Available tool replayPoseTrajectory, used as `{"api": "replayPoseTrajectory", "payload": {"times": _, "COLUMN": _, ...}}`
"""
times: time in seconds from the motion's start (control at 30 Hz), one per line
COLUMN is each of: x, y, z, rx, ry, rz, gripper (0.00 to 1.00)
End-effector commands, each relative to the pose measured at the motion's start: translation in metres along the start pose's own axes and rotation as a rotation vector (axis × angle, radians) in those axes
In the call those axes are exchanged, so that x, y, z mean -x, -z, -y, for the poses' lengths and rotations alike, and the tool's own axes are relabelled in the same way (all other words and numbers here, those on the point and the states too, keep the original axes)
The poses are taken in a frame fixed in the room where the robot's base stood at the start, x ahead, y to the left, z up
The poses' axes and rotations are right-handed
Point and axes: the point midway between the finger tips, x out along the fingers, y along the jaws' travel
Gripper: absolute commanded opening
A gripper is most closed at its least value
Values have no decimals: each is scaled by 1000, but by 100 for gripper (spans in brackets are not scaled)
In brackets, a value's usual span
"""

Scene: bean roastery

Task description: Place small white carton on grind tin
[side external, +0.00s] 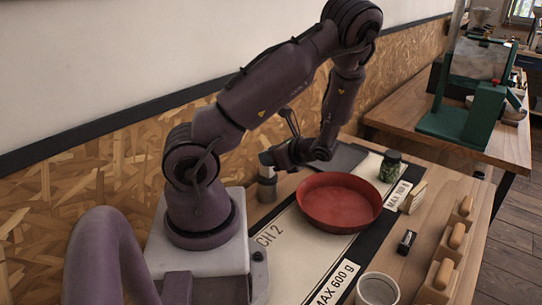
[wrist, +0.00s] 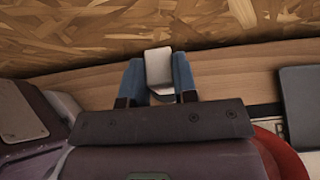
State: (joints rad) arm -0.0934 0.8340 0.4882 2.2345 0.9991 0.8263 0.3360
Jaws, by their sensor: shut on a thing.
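My gripper (wrist: 157,82) is shut on the small white carton (wrist: 158,66), which shows between the two blue fingers in the wrist view. In the side view my gripper (side external: 272,157) is at the back of the bench near the wall, with the carton (side external: 265,158) at its tip. The fingers partly hide the carton.
A wide red bowl (side external: 336,204) sits right of the tin on the marked mat. A dark flat slab (side external: 347,158) lies behind it. A green-topped jar (side external: 390,166), a small black box (side external: 406,241) and a white cup (side external: 377,289) stand further right. The chipboard wall (wrist: 230,25) is close behind.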

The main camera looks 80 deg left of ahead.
Motion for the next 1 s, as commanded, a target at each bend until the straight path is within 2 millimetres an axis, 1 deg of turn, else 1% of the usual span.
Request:
{"api": "replayPoseTrajectory", "payload": {"times": 0.1, "x": -2, "y": 3, "z": 0, "rx": -2, "ry": -1, "rz": 1, "gripper": 4}}
{"api": "replayPoseTrajectory", "payload": {"times": 0.13, "x": -2, "y": 3, "z": 0, "rx": -1, "ry": 0, "rz": 1, "gripper": 31}}
{"api": "replayPoseTrajectory", "payload": {"times": 0.17, "x": -2, "y": 3, "z": 0, "rx": -1, "ry": 0, "rz": 0, "gripper": 38}}
{"api": "replayPoseTrajectory", "payload": {"times": 0.2, "x": -1, "y": 3, "z": 0, "rx": -1, "ry": 0, "rz": 0, "gripper": 47}}
{"api": "replayPoseTrajectory", "payload": {"times": 0.23, "x": -1, "y": 3, "z": 0, "rx": -1, "ry": 0, "rz": 0, "gripper": 52}}
{"api": "replayPoseTrajectory", "payload": {"times": 0.53, "x": -1, "y": 1, "z": 0, "rx": 0, "ry": 0, "rz": 0, "gripper": 52}}
{"api": "replayPoseTrajectory", "payload": {"times": 0.6, "x": 3, "y": -1, "z": 0, "rx": 1, "ry": 2, "rz": -1, "gripper": 52}}
{"api": "replayPoseTrajectory", "payload": {"times": 0.67, "x": 11, "y": 0, "z": 1, "rx": 0, "ry": 4, "rz": -2, "gripper": 52}}
{"api": "replayPoseTrajectory", "payload": {"times": 0.77, "x": 30, "y": 0, "z": 1, "rx": 1, "ry": 5, "rz": -3, "gripper": 52}}
{"api": "replayPoseTrajectory", "payload": {"times": 1.0, "x": 83, "y": 0, "z": 1, "rx": 0, "ry": 6, "rz": -3, "gripper": 52}}
